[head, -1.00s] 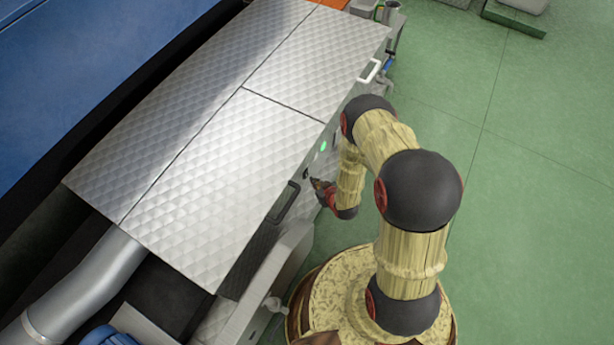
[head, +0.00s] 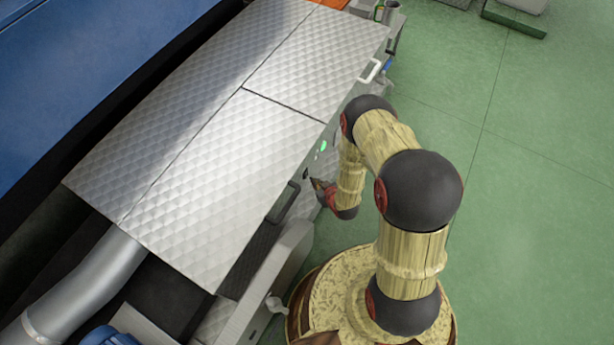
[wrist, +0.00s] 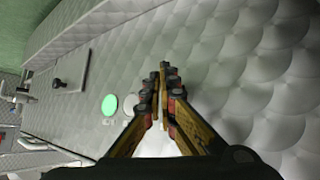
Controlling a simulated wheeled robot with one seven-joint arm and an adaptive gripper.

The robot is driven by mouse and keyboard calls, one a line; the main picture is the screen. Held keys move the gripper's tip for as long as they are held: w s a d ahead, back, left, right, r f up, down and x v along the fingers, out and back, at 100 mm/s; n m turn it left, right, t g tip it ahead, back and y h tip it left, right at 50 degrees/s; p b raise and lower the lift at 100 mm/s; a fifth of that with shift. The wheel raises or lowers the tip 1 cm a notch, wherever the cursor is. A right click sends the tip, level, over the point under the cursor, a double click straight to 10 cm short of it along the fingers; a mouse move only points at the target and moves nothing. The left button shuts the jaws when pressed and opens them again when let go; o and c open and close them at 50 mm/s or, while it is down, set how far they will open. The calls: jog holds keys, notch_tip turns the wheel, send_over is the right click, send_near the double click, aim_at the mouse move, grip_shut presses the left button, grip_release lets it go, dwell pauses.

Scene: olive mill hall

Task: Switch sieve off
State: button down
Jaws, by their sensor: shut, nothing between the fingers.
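The sieve (head: 215,150) is a long metal machine with quilted steel covers, left of my arm in the head view. On its side facing me a round green light or button (head: 323,146) glows; it shows bright green in the wrist view (wrist: 110,104). A pale round button (wrist: 130,102) sits beside it, partly behind my finger. A dark plate with a small black knob (wrist: 58,83) is further left in the wrist view. My gripper (head: 314,184) is shut and empty, close to the side panel. In the wrist view its fingertips (wrist: 164,70) point at the quilted metal; contact cannot be told.
A dark handle (head: 283,202) and a white handle (head: 370,71) stick out from the machine's side. A grey pipe (head: 85,290) runs at the lower left. Green floor (head: 530,200) on the right is clear. A blue machine (head: 90,70) stands behind.

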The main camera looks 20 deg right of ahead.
jog(key=shift+w+a, duration=0.1)
jog(key=shift+w+a, duration=0.2)
jog(key=shift+w+a+f, duration=0.1)
jog(key=shift+w+a, duration=0.15)
dwell(0.9)
jog(key=shift+s+d, duration=0.1)
jog(key=shift+s+d, duration=0.45)
dwell(0.3)
jog(key=s+d, duration=0.3)
jog(key=shift+s+d+r+p, duration=0.25)
jog(key=shift+r+p, duration=0.05)
jog(key=shift+r, duration=0.1)
dwell(0.6)
